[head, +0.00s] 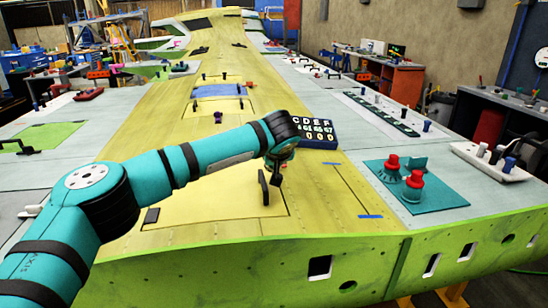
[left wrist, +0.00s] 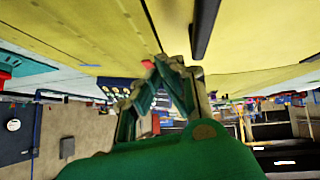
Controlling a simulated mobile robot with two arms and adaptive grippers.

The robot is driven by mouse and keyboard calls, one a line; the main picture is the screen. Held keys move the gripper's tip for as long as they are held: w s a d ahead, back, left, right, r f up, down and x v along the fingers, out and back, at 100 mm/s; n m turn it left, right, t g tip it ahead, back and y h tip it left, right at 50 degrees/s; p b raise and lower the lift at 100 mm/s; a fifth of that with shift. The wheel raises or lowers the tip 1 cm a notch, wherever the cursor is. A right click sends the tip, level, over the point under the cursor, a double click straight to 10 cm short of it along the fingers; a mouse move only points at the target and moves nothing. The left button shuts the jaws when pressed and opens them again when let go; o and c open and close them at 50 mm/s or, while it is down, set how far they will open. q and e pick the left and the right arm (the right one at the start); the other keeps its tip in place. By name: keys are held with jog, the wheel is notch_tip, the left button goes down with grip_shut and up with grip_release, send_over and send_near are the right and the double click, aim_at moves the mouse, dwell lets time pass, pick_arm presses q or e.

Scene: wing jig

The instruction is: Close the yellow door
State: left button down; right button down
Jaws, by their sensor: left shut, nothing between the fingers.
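The yellow door (head: 215,205) is a flat, paler yellow panel in the near part of the wing's top. A black bar handle (head: 264,188) stands up near its right edge. The door looks about level with the wing skin; I cannot tell whether it is fully flush. My left gripper (head: 277,181) hangs from the teal arm just right of the handle, shut and empty. In the left wrist view, the shut gripper (left wrist: 160,66) points towards the yellow surface, and the dark handle (left wrist: 205,28) is close to it. My right gripper is not in view.
A dark blue lettered board (head: 316,134) lies on the wing behind the gripper. A teal plate (head: 432,192) with red-topped knobs lies to the right. The green front edge (head: 240,275) of the wing runs across the foreground. A blue patch (head: 219,90) lies farther back.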

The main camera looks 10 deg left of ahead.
pick_arm(q)
jog(key=shift+d+f, duration=0.1)
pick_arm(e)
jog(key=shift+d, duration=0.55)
